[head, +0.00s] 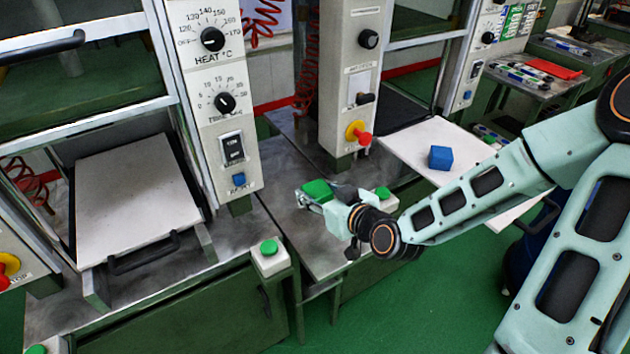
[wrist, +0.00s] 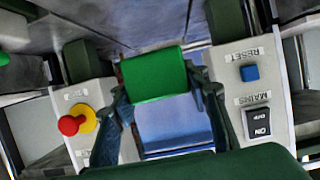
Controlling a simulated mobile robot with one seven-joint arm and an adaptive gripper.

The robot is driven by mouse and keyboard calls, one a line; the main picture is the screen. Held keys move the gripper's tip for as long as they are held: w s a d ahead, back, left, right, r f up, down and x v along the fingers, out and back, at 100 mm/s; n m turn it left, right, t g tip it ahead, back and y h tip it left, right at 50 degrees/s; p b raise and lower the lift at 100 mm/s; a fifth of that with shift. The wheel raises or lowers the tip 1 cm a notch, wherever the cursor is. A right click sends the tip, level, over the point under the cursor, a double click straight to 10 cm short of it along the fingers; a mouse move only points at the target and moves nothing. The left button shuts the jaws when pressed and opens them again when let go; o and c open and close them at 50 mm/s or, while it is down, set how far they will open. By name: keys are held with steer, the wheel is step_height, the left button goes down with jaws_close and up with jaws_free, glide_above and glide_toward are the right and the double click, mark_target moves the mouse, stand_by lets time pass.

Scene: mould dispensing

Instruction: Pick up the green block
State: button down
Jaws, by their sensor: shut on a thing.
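The green block (head: 317,190) is held at the end of my arm in the head view, above the grey metal bench between two presses. In the wrist view the green block (wrist: 154,84) sits between the two dark fingers of my gripper (wrist: 164,92), which are closed on its left and right sides. My gripper (head: 308,197) is partly hidden by the wrist in the head view.
A blue block (head: 440,158) lies on the white plate (head: 408,143) at right. A press with a white plate (head: 138,190) stands at left. Green buttons on white boxes (head: 270,257) line the bench front. A red-yellow knob (head: 358,133) sticks out behind my gripper.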

mark_target(311, 194)
steer(key=r+p, duration=0.1)
steer(key=p, duration=0.1)
steer(key=shift+s+r+p, duration=0.15)
steer(key=shift+s+p, duration=0.15)
steer(key=shift+s, duration=0.1)
steer(key=s+p, duration=0.1)
steer(key=p, duration=0.3)
steer(key=shift+s+r, duration=0.15)
steer(key=shift+s, duration=0.05)
steer(key=p, duration=0.1)
steer(key=s+p, duration=0.1)
steer(key=p, duration=0.1)
steer(key=s+r+p, duration=0.1)
steer(key=shift+s+d+p, duration=0.2)
steer(key=shift+d+p, duration=0.1)
steer(key=shift+p, duration=0.1)
steer(key=p, duration=0.1)
steer(key=s+p, duration=0.1)
steer(key=shift+s+d+r+p, duration=0.1)
steer(key=shift+s+d+p, duration=0.15)
steer(key=shift+p, duration=0.1)
steer(key=shift+s, duration=0.1)
